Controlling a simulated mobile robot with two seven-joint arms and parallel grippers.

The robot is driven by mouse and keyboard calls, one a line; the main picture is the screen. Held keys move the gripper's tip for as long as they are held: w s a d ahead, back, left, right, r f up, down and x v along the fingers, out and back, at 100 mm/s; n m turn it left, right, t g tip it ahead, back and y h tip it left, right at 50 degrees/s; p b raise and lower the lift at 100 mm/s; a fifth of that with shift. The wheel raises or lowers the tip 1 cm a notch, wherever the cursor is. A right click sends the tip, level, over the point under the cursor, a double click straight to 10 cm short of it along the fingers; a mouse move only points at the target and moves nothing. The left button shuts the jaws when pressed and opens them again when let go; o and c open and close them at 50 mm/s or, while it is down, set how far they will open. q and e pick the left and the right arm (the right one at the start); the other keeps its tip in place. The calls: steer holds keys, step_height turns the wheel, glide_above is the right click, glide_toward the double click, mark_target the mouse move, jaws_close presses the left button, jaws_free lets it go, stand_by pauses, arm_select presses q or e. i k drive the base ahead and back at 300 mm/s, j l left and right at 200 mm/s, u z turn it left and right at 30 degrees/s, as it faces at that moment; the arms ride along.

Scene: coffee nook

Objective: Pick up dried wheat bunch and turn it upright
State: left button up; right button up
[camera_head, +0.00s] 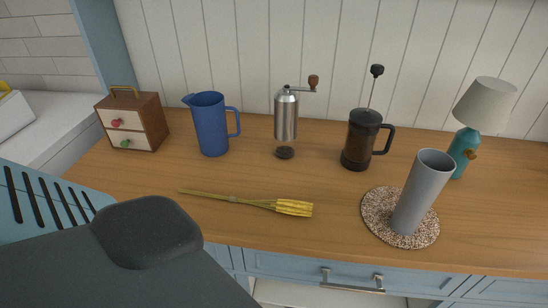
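The dried wheat bunch (293,208) lies flat on the wooden counter in the head view. Its yellow heads point right and its thin tied stems run left. A grey cylindrical vase (423,187), with an open top, stands on a round speckled mat (374,208) to the right of the wheat. It appears to lean to the right in the picture. Neither of my grippers shows in this view. Nothing touches the wheat but the counter.
Along the back of the counter (330,225) stand a small drawer box (153,122), a blue pitcher (210,125), a coffee grinder (286,117), a French press (360,138) and a lamp (484,105). Bare counter surrounds the wheat. Drawers with handles (352,285) are below the front edge.

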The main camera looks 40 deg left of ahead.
mark_target(293, 207)
steer(key=i+j, duration=0.2)
steer(key=i, duration=0.35)
steer(key=u, duration=1.65)
steer(key=j+z, duration=0.1)
steer(key=j, duration=0.15)
steer(key=k+j+z, duration=0.1)
steer(key=k+j, duration=0.05)
steer(key=j, duration=0.05)
